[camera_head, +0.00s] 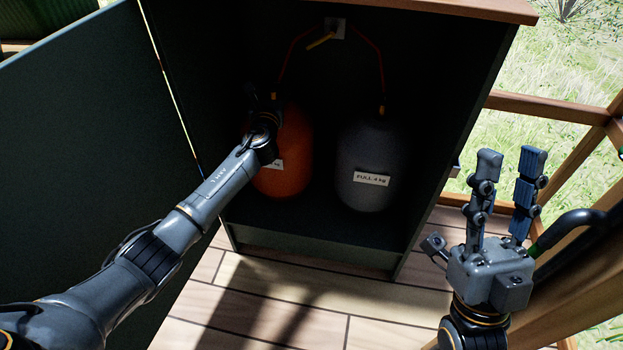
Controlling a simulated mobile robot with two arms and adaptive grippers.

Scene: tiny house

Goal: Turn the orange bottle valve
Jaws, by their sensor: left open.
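The orange bottle (296,150) stands upright inside the dark cabinet, on the left. A white label on it is partly covered by my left arm. My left gripper (262,98) is at the top of the orange bottle, by its valve; it is dark there and the fingers are small, so I cannot tell whether they touch the valve. The valve itself is hidden behind the gripper. My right gripper (510,170) is raised outside the cabinet on the right, with its fingers apart and nothing between them.
Red hoses run from both up to a wall plate (335,28) with a yellow lever (321,41). The open cabinet door (80,150) is at the left. A wooden railing (550,118) is at the right.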

